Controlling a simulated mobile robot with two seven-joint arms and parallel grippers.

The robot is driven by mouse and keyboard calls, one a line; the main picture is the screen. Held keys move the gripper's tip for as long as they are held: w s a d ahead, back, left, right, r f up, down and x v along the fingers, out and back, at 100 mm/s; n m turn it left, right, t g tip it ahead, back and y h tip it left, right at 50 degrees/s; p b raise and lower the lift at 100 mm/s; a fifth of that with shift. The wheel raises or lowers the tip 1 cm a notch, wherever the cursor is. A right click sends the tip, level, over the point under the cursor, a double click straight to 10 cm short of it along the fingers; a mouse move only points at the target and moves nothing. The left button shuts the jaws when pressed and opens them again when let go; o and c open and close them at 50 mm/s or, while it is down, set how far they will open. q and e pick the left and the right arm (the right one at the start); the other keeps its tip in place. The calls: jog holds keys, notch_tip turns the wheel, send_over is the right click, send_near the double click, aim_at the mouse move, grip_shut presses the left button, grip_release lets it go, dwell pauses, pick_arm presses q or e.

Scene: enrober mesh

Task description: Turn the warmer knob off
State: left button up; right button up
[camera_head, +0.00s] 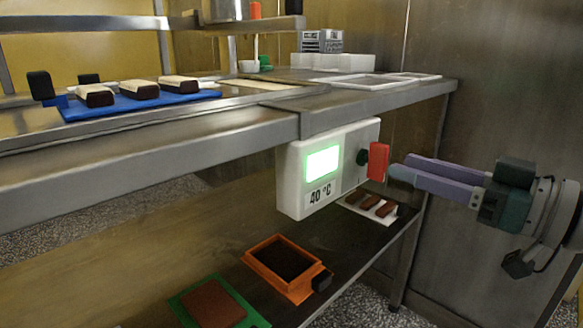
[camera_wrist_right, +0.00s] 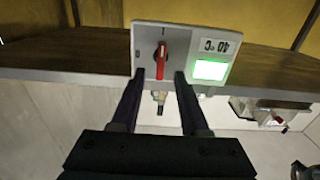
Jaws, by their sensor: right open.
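The warmer box (camera_head: 294,190) is white and hangs under the front edge of the steel counter. Its green-lit display (camera_head: 322,162) is on, above a "40 °C" label. The red warmer knob (camera_head: 378,161) sticks out from the box face. In the right wrist view the knob (camera_wrist_right: 161,60) stands upright in line with a mark on the warmer box (camera_wrist_right: 187,27). My right gripper (camera_head: 398,166) is open just right of the knob. In the wrist view its fingers (camera_wrist_right: 157,76) point at the knob, one to each side of it. Contact cannot be told. My left gripper is not in view.
The steel counter (camera_head: 200,137) runs above the box, with a blue tray (camera_head: 125,107) of chocolate-dipped bars on it. A lower shelf (camera_head: 345,262) holds an orange container (camera_head: 262,252), a green tray (camera_head: 178,308) and a white tray of brown bars. A steel wall panel is behind my right arm.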

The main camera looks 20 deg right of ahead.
aim_at(386, 161)
jog(key=shift+b+x, duration=0.55)
jog(key=shift+x, duration=1.55)
grip_shut()
